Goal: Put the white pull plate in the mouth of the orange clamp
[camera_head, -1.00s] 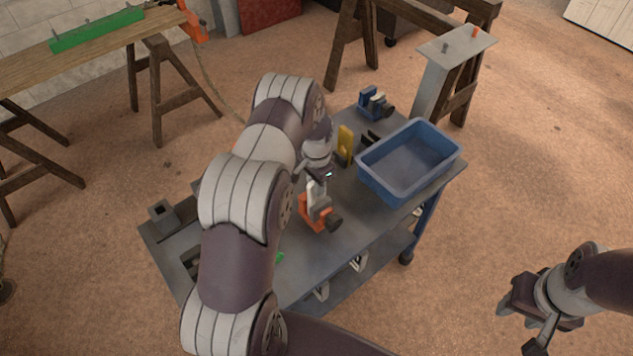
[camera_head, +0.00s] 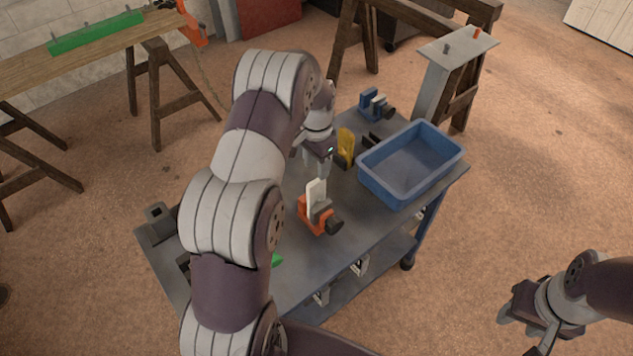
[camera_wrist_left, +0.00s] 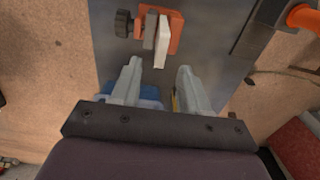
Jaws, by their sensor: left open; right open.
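The white pull plate (camera_head: 315,195) stands upright in the orange clamp (camera_head: 311,218) on the cart top. Its lower end is hidden by the clamp in the head view. In the left wrist view the plate (camera_wrist_left: 162,45) lies between the clamp's orange body (camera_wrist_left: 175,30) and its grey jaw. My left gripper (camera_head: 312,168) is open and empty, just behind and above the plate, apart from it. In the left wrist view its two fingertips (camera_wrist_left: 158,70) are spread, with the plate ahead of them. My right gripper (camera_head: 520,325) is open and empty, off the cart at the lower right.
A blue bin (camera_head: 408,165) stands on the right of the grey cart (camera_head: 290,282). A yellow piece (camera_head: 346,147) and a blue clamp (camera_head: 375,104) are behind. A grey square socket (camera_head: 159,217) is at the left end. My left arm covers much of the cart's left half.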

